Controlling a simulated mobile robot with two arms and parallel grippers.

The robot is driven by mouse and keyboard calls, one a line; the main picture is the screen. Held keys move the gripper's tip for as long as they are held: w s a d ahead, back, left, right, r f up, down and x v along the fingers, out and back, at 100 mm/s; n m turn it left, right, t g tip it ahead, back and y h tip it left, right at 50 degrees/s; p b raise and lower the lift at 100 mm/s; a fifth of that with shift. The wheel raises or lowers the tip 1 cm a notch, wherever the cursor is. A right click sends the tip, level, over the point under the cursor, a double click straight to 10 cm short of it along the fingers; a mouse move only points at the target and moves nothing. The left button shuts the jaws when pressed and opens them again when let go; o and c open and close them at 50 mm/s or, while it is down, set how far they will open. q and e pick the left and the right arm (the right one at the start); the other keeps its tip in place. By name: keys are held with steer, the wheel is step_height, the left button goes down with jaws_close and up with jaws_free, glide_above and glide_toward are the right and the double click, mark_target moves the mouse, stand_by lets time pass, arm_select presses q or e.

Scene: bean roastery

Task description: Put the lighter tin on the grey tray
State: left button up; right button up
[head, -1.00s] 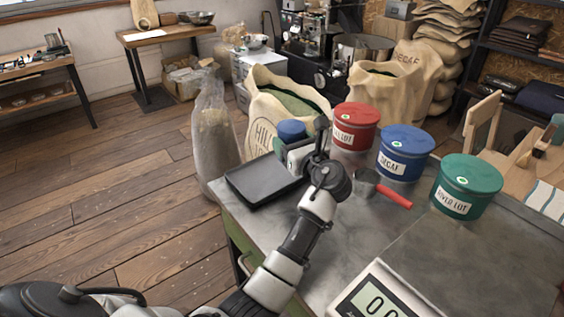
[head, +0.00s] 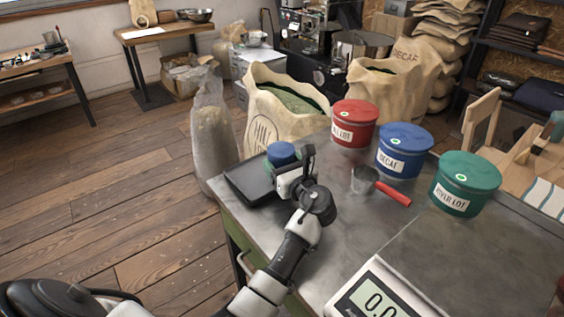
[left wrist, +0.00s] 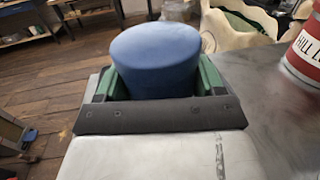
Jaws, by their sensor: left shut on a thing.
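My left gripper (head: 283,168) is shut on a small blue tin (head: 281,152), which stands upright between the fingers. In the left wrist view the tin (left wrist: 156,58) fills the space between the green finger pads; its lower part is hidden. The dark grey tray (head: 240,182) lies at the table's far left corner. The tin is at or over the tray's right part, low down; I cannot tell whether it touches the tray. No other small tin shows. My right gripper is not in view.
A red canister (head: 354,122), a blue canister (head: 403,150) and a green canister (head: 465,183) stand along the table's back. A red-handled scoop (head: 391,193) lies before them. A scale (head: 380,295) is at the front. Sacks stand behind the table.

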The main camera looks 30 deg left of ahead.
arm_select(q)
steer(key=shift+f, duration=0.4)
steer(key=o, duration=1)
steer(key=shift+r, duration=0.15)
steer(key=shift+r, duration=0.35)
steer(key=p+v, duration=0.1)
steer(key=v, duration=0.2)
steer(key=p+v, duration=0.2)
steer(key=v, duration=0.1)
steer(key=shift+s+d+r, duration=0.15)
steer(key=shift+d+r, duration=0.1)
steer(key=shift+s+d+f, duration=0.15)
steer(key=shift+s+d, duration=0.05)
steer(key=shift+d, duration=0.2)
